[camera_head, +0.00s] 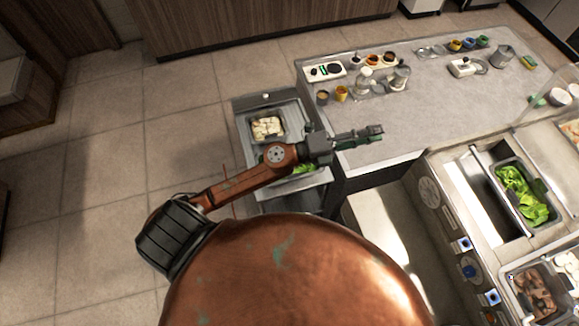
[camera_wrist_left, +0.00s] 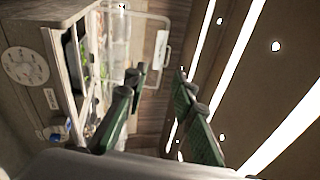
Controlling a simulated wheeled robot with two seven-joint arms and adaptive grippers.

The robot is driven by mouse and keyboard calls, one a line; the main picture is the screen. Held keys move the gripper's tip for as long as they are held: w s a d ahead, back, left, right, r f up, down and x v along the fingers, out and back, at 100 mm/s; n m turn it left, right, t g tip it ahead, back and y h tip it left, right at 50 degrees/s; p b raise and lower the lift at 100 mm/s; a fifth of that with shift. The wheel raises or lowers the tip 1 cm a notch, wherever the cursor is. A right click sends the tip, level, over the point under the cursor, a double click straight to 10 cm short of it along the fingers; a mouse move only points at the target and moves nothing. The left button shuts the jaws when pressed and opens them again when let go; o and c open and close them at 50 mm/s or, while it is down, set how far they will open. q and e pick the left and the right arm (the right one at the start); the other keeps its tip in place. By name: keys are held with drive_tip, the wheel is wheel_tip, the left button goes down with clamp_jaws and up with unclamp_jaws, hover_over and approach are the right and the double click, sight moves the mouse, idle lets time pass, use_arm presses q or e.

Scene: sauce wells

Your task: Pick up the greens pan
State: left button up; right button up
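A dark pan of leafy greens (camera_head: 525,203) sits in a well of the counter at the right in the head view. More leafy greens (camera_head: 303,169) show on the cart, partly hidden behind my left arm, so their container is unclear. My left gripper (camera_head: 375,132) is at the front edge of the grey counter, well left of the greens pan in the well and right of the cart. Its green fingers (camera_wrist_left: 160,92) stand apart with nothing between them in the left wrist view. My right gripper is not in view.
A metal cart (camera_head: 243,105) holds a pan of pale food (camera_head: 267,127). The grey counter (camera_head: 440,100) carries a scale (camera_head: 325,71), jars and small cups, with clear space in its middle. Food pans (camera_head: 533,288) fill the lower right. Open tiled floor lies left.

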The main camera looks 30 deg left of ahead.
use_arm(q)
drive_tip(key=s+d+f+m+g+h, duration=0.1)
drive_tip(key=s+d+f+m+g, duration=0.25)
drive_tip(key=d+m+g, duration=0.2)
drive_tip(key=m+g+y, duration=0.8)
drive_tip(key=m+y, duration=0.1)
drive_tip(key=y, duration=0.7)
hover_over(295, 178)
wheel_tip(295, 178, down, 25)
drive_tip(key=shift+w+d+f, duration=0.1)
drive_tip(key=shift+d+f, duration=0.05)
drive_tip(key=shift+a+f, duration=0.2)
drive_tip(key=shift+f, duration=0.1)
drive_tip(key=shift+f+p, duration=0.35)
drive_tip(key=shift+f, duration=0.5)
drive_tip(key=f, duration=0.1)
drive_tip(key=f+p, duration=0.1)
drive_tip(key=f, duration=0.2)
drive_tip(key=shift+w+a+f, duration=0.1)
drive_tip(key=shift+a+f, duration=0.05)
drive_tip(key=shift+a, duration=0.15)
drive_tip(key=shift+f, duration=0.5)
drive_tip(key=shift+m, duration=0.25)
drive_tip(key=shift+c, duration=0.7)
